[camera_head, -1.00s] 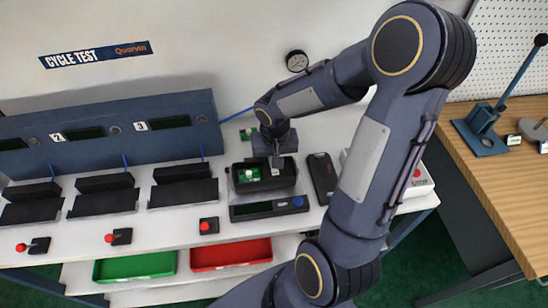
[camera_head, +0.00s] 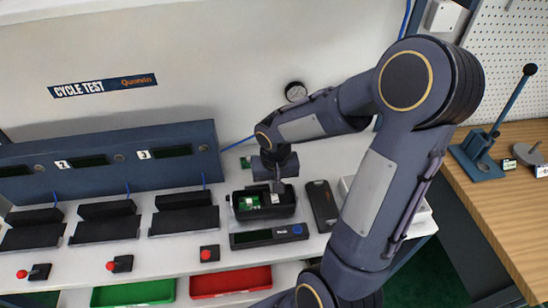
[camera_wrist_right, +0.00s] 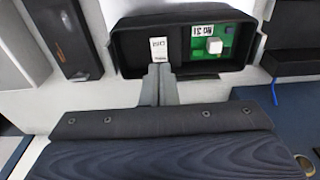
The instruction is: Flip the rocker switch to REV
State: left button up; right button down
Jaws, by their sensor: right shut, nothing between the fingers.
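An open black housing (camera_head: 236,213) stands on the white bench, with a green circuit board (camera_head: 248,203) inside. In the right wrist view the housing (camera_wrist_right: 128,62) shows the green board (camera_wrist_right: 229,38) with a white block (camera_wrist_right: 213,46) and a label, and a separate white lettered piece (camera_wrist_right: 158,48). I cannot make out which part is the rocker switch, nor its position. My right gripper (camera_head: 277,187) is over the right part of the housing. In the wrist view the right gripper (camera_wrist_right: 159,70) is shut and empty, its tips close to the white piece; contact is unclear. My left gripper is out of view.
A dark display device (camera_head: 268,236) lies in front of the housing and a black handheld unit (camera_head: 322,205) to its right. A blue-grey test panel (camera_head: 110,160) with black cradles is at left. Red (camera_head: 230,281) and green (camera_head: 133,293) trays are below.

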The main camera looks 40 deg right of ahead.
notch_tip(320, 180, up, 11)
jog(key=w+b, duration=0.1)
jog(key=shift+w+d, duration=0.15)
jog(key=shift+d, duration=0.2)
jog(key=s+a+r+n+t+y, duration=0.1)
jog(key=s+a+n+t+y, duration=0.3)
jog(key=s+a, duration=0.7)
jog(key=s, duration=0.3)
jog(key=shift+s+r+t, duration=0.2)
jog(key=shift+t, duration=0.2)
